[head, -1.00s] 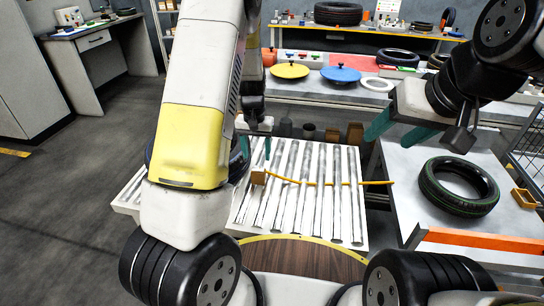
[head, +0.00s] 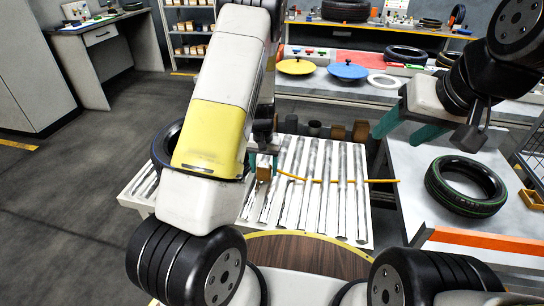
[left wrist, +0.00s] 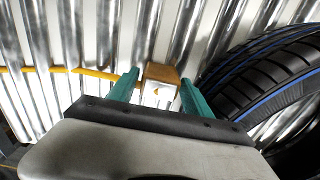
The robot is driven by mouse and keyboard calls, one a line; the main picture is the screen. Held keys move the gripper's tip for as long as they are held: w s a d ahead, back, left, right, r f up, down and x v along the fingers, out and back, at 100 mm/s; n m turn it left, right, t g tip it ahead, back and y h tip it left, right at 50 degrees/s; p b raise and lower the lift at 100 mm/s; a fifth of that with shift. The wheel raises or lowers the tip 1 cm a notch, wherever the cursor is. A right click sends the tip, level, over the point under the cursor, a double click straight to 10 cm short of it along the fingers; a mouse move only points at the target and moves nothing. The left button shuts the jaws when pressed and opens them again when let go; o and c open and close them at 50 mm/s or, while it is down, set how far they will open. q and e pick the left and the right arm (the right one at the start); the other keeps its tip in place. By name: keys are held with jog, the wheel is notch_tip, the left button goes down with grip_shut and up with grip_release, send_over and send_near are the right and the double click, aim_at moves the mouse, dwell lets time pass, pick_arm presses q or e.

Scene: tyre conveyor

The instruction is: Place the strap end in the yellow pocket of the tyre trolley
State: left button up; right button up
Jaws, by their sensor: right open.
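The strap end is a small tan-brown block (head: 263,172) on the roller conveyor, joined to a thin yellow strap (head: 340,181) lying across the rollers. My left gripper (head: 263,160) is low over the block. In the left wrist view, the open teal fingers of the left gripper (left wrist: 159,80) lie either side of the block (left wrist: 161,73), with narrow gaps. My arm hides part of this in the head view. My right gripper (head: 404,130) is open and empty above the right table. A small yellow open pocket (head: 532,200) is at the far right edge, by a wire-sided trolley (head: 530,150).
A tyre (head: 466,186) lies on the right table, behind an orange edge bar (head: 480,241). Another tyre, with a blue line (left wrist: 270,80), lies close beside my left gripper on the rollers. Yellow (head: 296,67) and blue (head: 347,70) lids lie on the rear bench.

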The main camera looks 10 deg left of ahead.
pick_arm(q)
jog(key=c, duration=1.2)
jog(key=shift+r, duration=0.1)
